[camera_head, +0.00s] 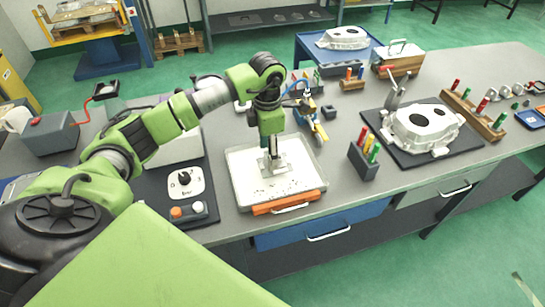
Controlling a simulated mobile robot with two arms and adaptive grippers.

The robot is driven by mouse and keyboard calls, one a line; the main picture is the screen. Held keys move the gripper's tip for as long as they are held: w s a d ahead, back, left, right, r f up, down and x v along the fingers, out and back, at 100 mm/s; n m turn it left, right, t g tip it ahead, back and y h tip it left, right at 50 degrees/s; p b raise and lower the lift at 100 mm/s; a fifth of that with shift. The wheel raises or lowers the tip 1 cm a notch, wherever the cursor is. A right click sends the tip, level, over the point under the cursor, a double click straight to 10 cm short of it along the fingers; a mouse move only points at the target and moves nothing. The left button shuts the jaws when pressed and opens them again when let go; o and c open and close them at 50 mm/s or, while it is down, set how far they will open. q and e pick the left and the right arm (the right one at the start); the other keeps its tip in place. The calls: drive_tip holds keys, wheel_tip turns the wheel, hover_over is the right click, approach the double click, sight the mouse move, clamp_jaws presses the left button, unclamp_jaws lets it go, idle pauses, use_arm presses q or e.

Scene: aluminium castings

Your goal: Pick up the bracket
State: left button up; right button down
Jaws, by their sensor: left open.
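My left arm reaches in from the left over the grey bench. Its left gripper (273,167) points straight down over a white tray (240,184) with small dark specks on its floor. The jaws are open, low over the middle of the tray. I cannot make out a bracket clearly; pale metal at the fingertips blends with the gripper, so a part there may be hidden. I cannot tell whether the fingers touch anything. My right gripper is not in view.
An aluminium casting (426,126) lies on a black mat (408,158) at right. A dark holder (363,163) with coloured pens stands between it and the tray. An orange-handled item (289,202) lies along the tray's front edge. A control panel (186,184) is left of the tray.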

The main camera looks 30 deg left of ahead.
use_arm(q)
drive_tip(key=shift+f, duration=1.3)
drive_tip(key=c, duration=1.2)
drive_tip(key=shift+c, duration=0.6)
drive_tip(key=shift+r, duration=0.2)
